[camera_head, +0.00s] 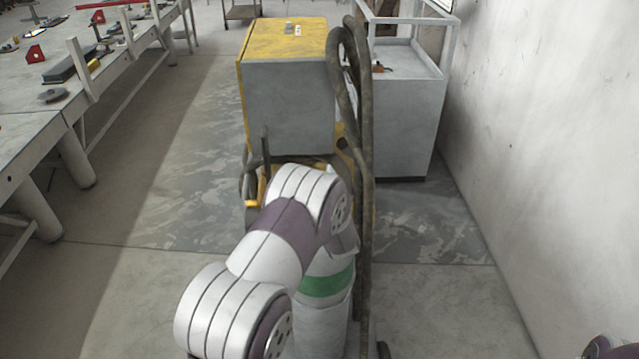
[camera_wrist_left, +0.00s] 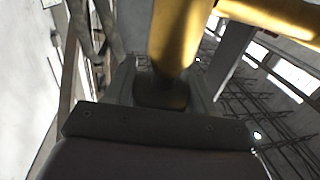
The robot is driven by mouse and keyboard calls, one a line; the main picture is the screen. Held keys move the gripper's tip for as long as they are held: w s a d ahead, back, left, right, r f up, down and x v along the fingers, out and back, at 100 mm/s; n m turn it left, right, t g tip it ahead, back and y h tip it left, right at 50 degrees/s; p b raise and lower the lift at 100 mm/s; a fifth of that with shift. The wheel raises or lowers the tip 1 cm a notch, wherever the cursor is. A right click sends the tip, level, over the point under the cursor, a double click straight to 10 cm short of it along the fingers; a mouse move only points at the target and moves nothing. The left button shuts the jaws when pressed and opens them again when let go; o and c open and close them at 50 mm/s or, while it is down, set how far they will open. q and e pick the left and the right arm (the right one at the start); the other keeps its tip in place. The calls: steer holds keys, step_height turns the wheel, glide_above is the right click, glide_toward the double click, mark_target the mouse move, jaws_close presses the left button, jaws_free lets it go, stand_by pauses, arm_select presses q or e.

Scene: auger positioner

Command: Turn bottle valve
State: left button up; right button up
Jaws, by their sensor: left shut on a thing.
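The gas bottle (camera_head: 322,310), pale grey with a green band, stands upright in the lower middle of the head view. My left arm crosses in front of its top, hiding the valve and my left gripper there. In the left wrist view, my left gripper (camera_wrist_left: 163,88) is shut on the dark knob of the valve (camera_wrist_left: 160,93). A thick brass-yellow valve body (camera_wrist_left: 178,35) extends from the knob toward the top of the picture. My right gripper is not in view.
A yellow and grey machine (camera_head: 290,110) stands behind the bottle. Thick hoses (camera_head: 362,150) hang beside it. A grey cart (camera_head: 408,110) is behind right, near the wall (camera_head: 540,130). A long workbench (camera_head: 30,140) runs along the left. The floor between bench and machine is clear.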

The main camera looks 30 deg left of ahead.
arm_select(q)
steer(key=shift+w+r, duration=0.15)
steer(key=shift+r, duration=0.45)
steer(key=o, duration=1)
steer(key=shift+f, duration=0.15)
steer(key=shift+s+d+f, duration=0.15)
steer(key=shift+s, duration=0.15)
steer(key=b+v, duration=0.3)
steer(key=v, duration=0.9)
steer(key=shift+d, duration=0.1)
